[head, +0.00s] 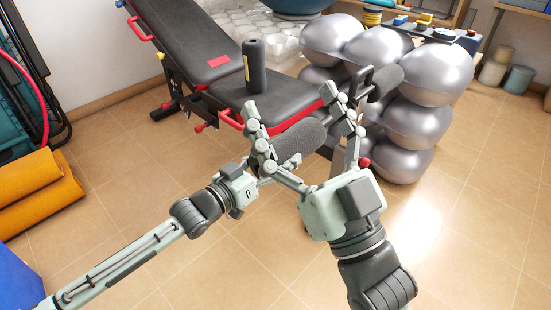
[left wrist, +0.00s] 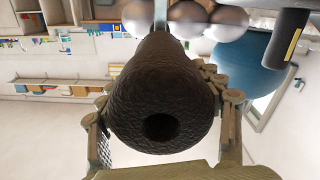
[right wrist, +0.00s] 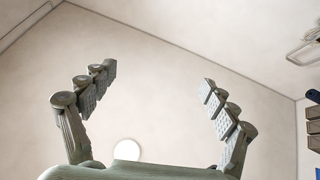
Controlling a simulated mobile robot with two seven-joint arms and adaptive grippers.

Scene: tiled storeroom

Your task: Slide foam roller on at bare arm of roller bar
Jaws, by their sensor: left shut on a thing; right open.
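My left gripper (head: 283,162) is shut on a dark grey foam roller (head: 302,139). In the left wrist view the roller (left wrist: 160,90) sits between the fingers, its open hole facing the camera. The roller bar (head: 368,86) is at the front of the bench and carries another foam roller (head: 388,80) on its right arm. The bar's other arm is mostly hidden by the held roller and my right gripper, so I cannot tell whether the roller is around it. My right gripper (head: 290,101) is open and empty; its fingers (right wrist: 145,90) also show apart in its wrist view.
A black bench (head: 190,50) with red trim stands behind. A dark cylinder with a yellow band (head: 254,68) stands upright on its seat. Silver balls (head: 420,118) are stacked at the right. Orange rolled mats (head: 35,190) lie at left. The front floor is clear.

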